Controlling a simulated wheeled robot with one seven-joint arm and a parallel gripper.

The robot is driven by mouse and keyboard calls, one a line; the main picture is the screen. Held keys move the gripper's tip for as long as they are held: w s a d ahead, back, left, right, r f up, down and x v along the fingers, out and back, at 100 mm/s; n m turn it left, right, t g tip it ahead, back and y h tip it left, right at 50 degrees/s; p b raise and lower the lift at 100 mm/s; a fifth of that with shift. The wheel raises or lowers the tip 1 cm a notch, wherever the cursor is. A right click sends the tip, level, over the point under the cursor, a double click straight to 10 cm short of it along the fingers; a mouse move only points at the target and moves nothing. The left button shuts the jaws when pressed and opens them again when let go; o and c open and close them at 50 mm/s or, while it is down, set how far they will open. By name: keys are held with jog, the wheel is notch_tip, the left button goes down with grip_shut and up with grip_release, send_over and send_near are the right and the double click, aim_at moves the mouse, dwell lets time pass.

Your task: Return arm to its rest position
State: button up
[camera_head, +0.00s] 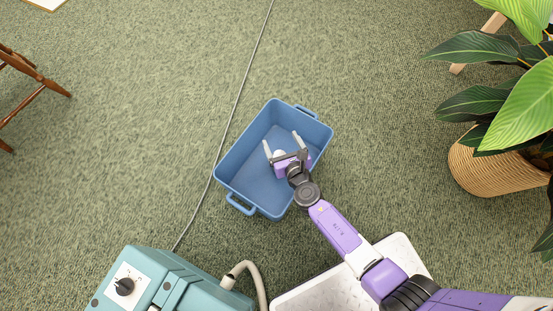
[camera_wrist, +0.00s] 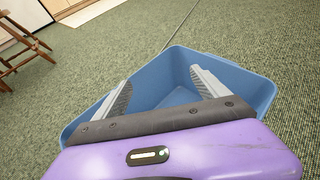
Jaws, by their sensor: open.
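My arm (camera_head: 338,228) reaches up and left from the lower right in the head view. My gripper (camera_head: 281,143) is over the blue bin (camera_head: 256,182), with its two pale fingers spread apart. In the wrist view my gripper (camera_wrist: 162,92) is open, with only the bin's blue inside (camera_wrist: 178,97) showing between the fingers. A small whitish spot shows by the gripper's base in the head view; I cannot tell whether it is an object or part of the gripper. The part of the bin under the gripper is hidden.
A teal machine (camera_head: 172,285) with a dial and a pale hose (camera_head: 250,275) stands at the lower left. A thin cord (camera_head: 228,120) runs past the bin. A potted plant (camera_head: 490,165) is at the right, a wooden chair (camera_head: 30,75) at the left. Green carpet lies open around the bin.

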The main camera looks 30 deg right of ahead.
jog(key=v, duration=0.3)
jog(key=shift+s+r+p, duration=0.15)
jog(key=shift+s+p, duration=0.1)
jog(key=shift+p, duration=0.1)
